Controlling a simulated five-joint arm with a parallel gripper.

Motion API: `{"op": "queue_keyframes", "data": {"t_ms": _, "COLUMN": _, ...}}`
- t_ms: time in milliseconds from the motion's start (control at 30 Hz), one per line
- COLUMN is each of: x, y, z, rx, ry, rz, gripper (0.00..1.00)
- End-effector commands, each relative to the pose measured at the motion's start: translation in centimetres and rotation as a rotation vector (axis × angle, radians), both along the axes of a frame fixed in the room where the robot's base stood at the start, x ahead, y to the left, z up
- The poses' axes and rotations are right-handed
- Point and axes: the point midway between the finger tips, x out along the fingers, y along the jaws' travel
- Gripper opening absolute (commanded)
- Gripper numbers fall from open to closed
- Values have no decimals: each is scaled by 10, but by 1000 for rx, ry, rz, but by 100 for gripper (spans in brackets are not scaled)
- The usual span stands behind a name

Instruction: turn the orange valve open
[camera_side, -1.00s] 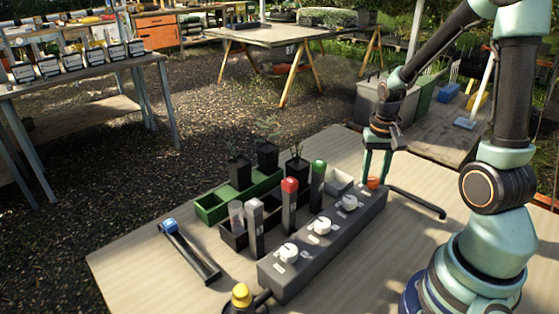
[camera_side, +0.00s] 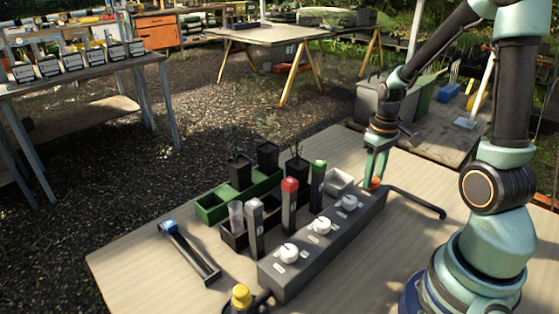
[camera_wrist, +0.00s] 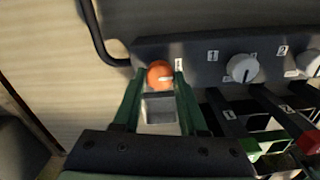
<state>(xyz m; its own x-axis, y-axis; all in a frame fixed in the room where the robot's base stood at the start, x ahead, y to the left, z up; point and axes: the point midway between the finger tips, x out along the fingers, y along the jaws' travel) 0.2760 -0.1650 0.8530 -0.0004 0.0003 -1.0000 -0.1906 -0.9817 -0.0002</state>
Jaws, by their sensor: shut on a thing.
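The orange valve (camera_side: 375,183) is a small round knob at the far end of a dark manifold block (camera_side: 330,243). In the wrist view the orange valve (camera_wrist: 160,74) shows a pale pointer mark towards its right side. My gripper (camera_side: 373,180) points down over the valve, its green fingers shut on it. In the wrist view my gripper (camera_wrist: 160,80) has one finger on each side of the knob. The side view partly hides the knob behind the fingers.
White knobs (camera_side: 322,225) stand along the same block. Tubes with red (camera_side: 290,185) and green (camera_side: 319,165) tops, trays and potted plants stand close on its left. A black pipe (camera_side: 420,203) leaves the far end. The yellow-capped part (camera_side: 241,295) is at the front.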

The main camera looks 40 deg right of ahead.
Motion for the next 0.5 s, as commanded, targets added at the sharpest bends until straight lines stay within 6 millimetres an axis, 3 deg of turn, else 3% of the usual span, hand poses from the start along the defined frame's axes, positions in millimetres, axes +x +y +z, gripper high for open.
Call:
{"op": "queue_keyframes", "data": {"t_ms": 467, "x": 1, "y": 0, "z": 1, "rx": -1, "ry": -2, "rz": 13, "gripper": 0}}
{"op": "queue_keyframes", "data": {"t_ms": 500, "x": 1, "y": 0, "z": 1, "rx": -1, "ry": -2, "rz": 13, "gripper": 57}}
